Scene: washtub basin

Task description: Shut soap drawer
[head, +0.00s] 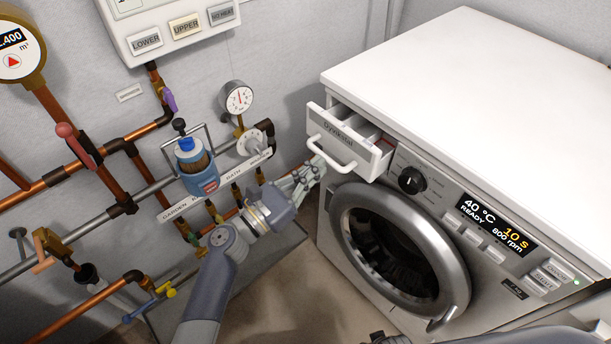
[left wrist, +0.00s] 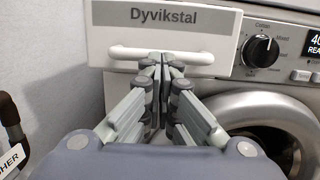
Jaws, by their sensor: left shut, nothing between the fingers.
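The white soap drawer (head: 348,143) sticks out of the upper left of the washing machine's front (head: 448,152) in the head view, with its compartments showing from above. Its front with the white bar handle fills the top of the left wrist view (left wrist: 165,32). My left gripper (head: 318,165) is shut and empty, its fingertips at the drawer's handle; in the left wrist view the fingertips (left wrist: 162,62) overlap the middle of the handle. I cannot tell whether they touch it. My right gripper is not clearly in view.
The round washer door (head: 400,250) is below the drawer, with a dial (head: 412,180) to the drawer's right. Copper pipes, valves and a gauge (head: 237,98) line the wall at left.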

